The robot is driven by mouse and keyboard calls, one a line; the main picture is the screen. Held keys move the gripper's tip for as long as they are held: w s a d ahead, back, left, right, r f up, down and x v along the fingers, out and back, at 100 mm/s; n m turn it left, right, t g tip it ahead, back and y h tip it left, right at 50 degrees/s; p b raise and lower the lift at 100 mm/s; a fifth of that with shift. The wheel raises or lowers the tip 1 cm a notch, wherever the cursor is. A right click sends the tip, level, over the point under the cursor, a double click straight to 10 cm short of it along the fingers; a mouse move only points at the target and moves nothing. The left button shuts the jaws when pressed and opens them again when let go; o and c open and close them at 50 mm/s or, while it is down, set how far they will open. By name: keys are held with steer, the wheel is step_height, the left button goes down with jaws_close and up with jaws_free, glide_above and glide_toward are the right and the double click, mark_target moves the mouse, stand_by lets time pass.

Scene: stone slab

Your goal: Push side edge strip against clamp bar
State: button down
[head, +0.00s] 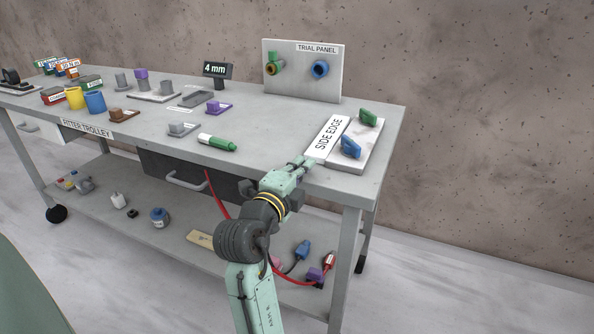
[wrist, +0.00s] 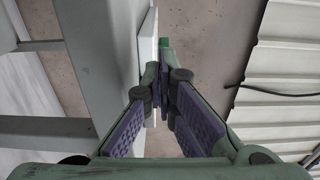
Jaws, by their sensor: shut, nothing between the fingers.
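The side edge strip (head: 327,134) is a flat white piece lettered "SIDE EDGE", lying near the right end of the grey table. To its right is a pale block (head: 371,148) with a green clamp (head: 367,117) and a blue clamp (head: 351,146), which looks like the clamp bar. A thin dark line runs between strip and block; I cannot tell whether they touch. My gripper (head: 305,163) is shut and empty at the strip's near end; contact is unclear. In the wrist view, my gripper's fingertips (wrist: 158,80) are together beside a white edge (wrist: 147,40), with something green beyond.
The trial panel (head: 302,82) stands at the back of the table. A green and white marker (head: 217,142) lies left of my gripper. A "4 mm" display (head: 217,70), cups and small blocks fill the left side. The table's front edge is close under my arm.

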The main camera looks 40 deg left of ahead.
steer(key=b+v, duration=0.2)
steer(key=v, duration=0.8)
steer(key=shift+s+b, duration=0.2)
steer(key=shift+b, duration=0.15)
